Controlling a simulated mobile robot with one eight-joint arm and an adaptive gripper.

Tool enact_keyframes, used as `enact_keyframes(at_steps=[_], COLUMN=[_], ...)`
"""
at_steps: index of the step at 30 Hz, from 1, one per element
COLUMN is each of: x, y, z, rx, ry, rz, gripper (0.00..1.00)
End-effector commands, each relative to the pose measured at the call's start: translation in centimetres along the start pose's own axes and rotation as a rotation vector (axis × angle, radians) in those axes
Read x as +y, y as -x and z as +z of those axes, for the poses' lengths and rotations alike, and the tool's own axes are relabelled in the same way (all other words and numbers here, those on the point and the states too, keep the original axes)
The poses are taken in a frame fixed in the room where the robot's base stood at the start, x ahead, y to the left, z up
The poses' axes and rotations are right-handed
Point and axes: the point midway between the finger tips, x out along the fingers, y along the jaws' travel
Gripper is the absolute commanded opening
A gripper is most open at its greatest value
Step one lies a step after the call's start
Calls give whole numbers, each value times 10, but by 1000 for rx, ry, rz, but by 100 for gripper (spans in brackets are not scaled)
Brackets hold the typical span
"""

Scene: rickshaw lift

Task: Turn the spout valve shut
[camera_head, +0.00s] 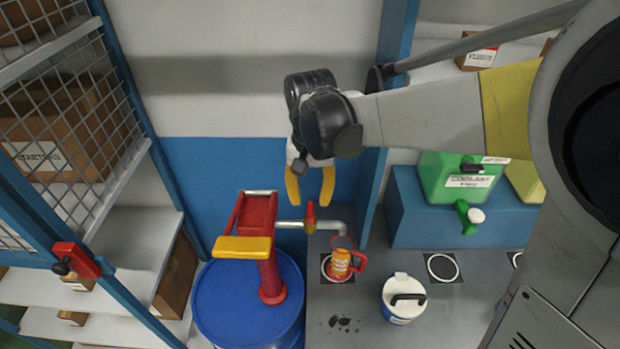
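The spout valve (310,217) is a small red and orange lever standing upright on the grey spout pipe (337,226). The pipe runs right from the red hand pump (268,270) and bends down over an orange jug with a red handle (341,265). My gripper (310,196) has two yellow fingers spread apart and pointing down. It is open and empty. In the picture the valve's top lies just below and between the fingertips. I cannot tell the exact gap in depth or whether they touch. Whether liquid flows from the spout is too small to tell.
The pump with its yellow handle (242,247) stands on a blue drum (228,310), left of my gripper. A white lidded container (402,305) stands on the grey surface at right. A green coolant can (445,183) sits on a blue ledge. A caged shelf (75,130) is at left.

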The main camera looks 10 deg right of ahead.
Motion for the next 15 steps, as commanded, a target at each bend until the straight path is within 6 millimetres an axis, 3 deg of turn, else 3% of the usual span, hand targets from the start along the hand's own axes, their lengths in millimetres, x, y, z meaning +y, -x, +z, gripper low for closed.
enact_keyframes(at_steps=[6,15], x=[0,0], y=[48,74], z=[1,0], rx=[0,0], ry=[0,0], rz=[0,0], gripper=[36,36])
